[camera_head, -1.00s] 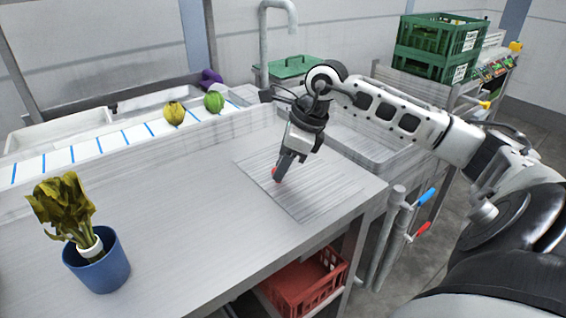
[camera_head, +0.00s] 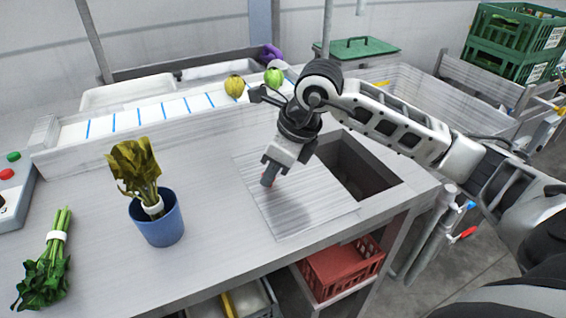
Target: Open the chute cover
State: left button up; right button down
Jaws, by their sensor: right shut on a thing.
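The chute cover (camera_head: 310,205) is a flat grey square plate lying on the metal worktop. Part of the dark chute opening (camera_head: 360,168) shows to the right of the plate. My left gripper is not in view.
A blue pot (camera_head: 158,222) with yellowish leaves stands left of the cover, with a bunch of greens (camera_head: 44,272) farther left. A red crate (camera_head: 340,266) sits below the worktop. Green crates (camera_head: 512,35) stand at the back right.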

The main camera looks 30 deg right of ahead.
jog(key=c, duration=1.2)
grip_release()
jog(key=shift+d, duration=0.1)
jog(key=shift+o, duration=0.2)
jog(key=v, duration=1.6)
